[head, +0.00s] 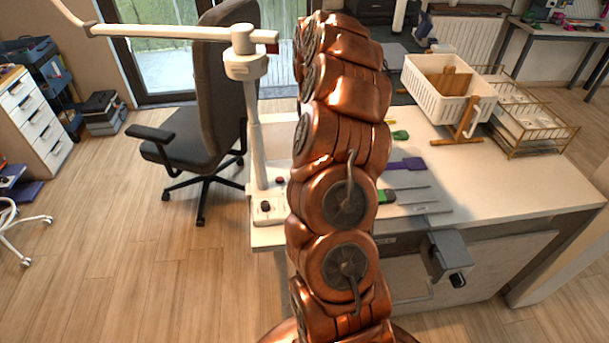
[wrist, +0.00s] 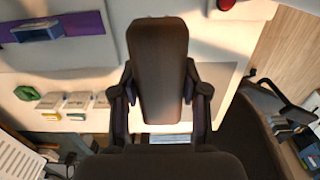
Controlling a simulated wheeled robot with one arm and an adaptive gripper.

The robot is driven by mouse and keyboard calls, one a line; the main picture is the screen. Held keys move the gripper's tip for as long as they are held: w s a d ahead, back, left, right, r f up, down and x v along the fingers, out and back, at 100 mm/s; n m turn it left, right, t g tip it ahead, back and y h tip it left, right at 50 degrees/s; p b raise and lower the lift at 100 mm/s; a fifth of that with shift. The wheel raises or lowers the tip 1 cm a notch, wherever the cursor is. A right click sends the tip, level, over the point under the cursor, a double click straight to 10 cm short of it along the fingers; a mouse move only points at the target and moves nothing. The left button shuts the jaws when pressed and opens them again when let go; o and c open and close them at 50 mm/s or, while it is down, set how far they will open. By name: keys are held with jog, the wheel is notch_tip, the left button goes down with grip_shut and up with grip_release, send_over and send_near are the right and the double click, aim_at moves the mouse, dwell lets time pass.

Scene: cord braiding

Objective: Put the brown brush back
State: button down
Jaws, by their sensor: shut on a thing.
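My gripper (wrist: 160,97) shows in the wrist view with its two dark fingers closed around the sides of a dark brown, rounded block, which I take to be the brown brush (wrist: 160,62). The brush points away from the palm, over the pale table top. Its far end and both long edges show; its underside is hidden. In the head view my copper arm covers the middle of the picture, and neither the gripper nor the brush can be made out there.
The white table (head: 490,178) bears a white basket (head: 437,92) with wooden pieces, a wire rack (head: 530,118), a purple piece (head: 407,164) and a green piece (head: 400,135). A white post (head: 255,130) stands at its left end. A dark office chair (head: 200,110) is beyond it.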

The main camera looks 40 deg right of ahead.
jog(key=shift+w+f, duration=0.3)
jog(key=shift+f, duration=0.35)
notch_tip(320, 180, down, 5)
jog(key=shift+s+d+f+p, duration=0.1)
jog(key=shift+s+f+p, duration=0.05)
jog(key=shift+p, duration=0.6)
jog(key=shift+f+p, duration=0.6)
jog(key=shift+f, duration=1.7)
jog(key=shift+f, duration=0.15)
jog(key=c, duration=0.6)
grip_release()
notch_tip(320, 180, up, 12)
jog(key=b, duration=0.3)
jog(key=shift+r+b, duration=0.2)
jog(key=shift+b, duration=0.2)
